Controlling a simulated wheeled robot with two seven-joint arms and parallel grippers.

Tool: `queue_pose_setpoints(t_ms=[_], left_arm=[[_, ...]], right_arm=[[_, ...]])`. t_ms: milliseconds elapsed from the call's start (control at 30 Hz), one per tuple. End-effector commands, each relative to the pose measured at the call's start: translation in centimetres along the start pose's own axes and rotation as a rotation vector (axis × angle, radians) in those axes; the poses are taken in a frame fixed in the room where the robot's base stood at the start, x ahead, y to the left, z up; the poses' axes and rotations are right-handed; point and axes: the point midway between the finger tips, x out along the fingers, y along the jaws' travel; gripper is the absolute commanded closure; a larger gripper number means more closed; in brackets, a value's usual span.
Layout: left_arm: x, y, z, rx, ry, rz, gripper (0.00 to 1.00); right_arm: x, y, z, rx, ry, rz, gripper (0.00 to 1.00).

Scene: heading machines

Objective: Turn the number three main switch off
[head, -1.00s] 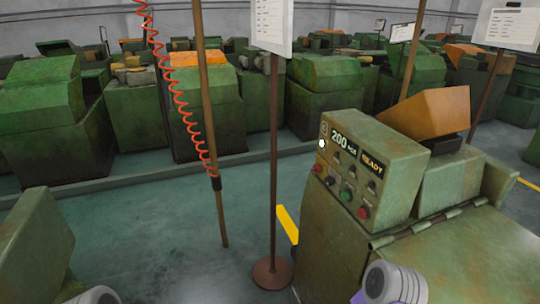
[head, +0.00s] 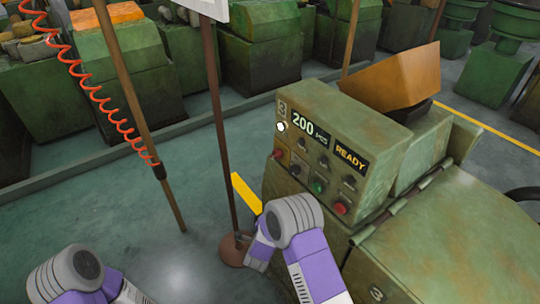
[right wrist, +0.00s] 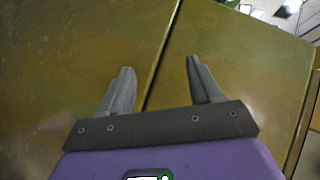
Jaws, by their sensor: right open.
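The machine marked 3 stands right of centre in the head view, with its control panel (head: 311,165) facing left. The panel has a lit "200" display (head: 303,126), a yellow "READY" display (head: 351,155), several dark knobs, a green button (head: 317,185) and a red button (head: 342,208). I cannot tell which control is the main switch, or its position. My right arm is raised in front of the machine, below the panel. In the right wrist view my right gripper (right wrist: 160,66) is open and empty over a green, seamed surface (right wrist: 230,85). My left gripper is out of view.
A brown sign post (head: 218,140) on a round base (head: 234,250) stands close left of my right arm. Another pole (head: 130,110) with a red coiled hose (head: 90,92) is further left. Floor is clear between them and the green machines behind.

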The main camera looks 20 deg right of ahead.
Motion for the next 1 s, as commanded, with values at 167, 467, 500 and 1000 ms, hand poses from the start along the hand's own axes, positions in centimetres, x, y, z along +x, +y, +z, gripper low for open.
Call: queue_pose_setpoints(t_ms=[167, 467, 500, 1000], left_arm=[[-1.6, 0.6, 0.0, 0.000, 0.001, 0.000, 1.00], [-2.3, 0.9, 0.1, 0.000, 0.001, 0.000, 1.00], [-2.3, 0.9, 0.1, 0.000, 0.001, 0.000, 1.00], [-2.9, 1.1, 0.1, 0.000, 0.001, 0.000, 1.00]], right_arm=[[-3.3, -13.4, -0.3, 0.556, 0.231, -0.436, 0.36], [-8.9, -20.3, -0.9, 0.978, 0.317, -0.779, 0.36], [-8.9, -20.6, -1.1, 0.990, 0.320, -0.788, 0.36], [-4.4, -23.5, -5.0, 0.992, 0.321, -0.787, 0.36]])
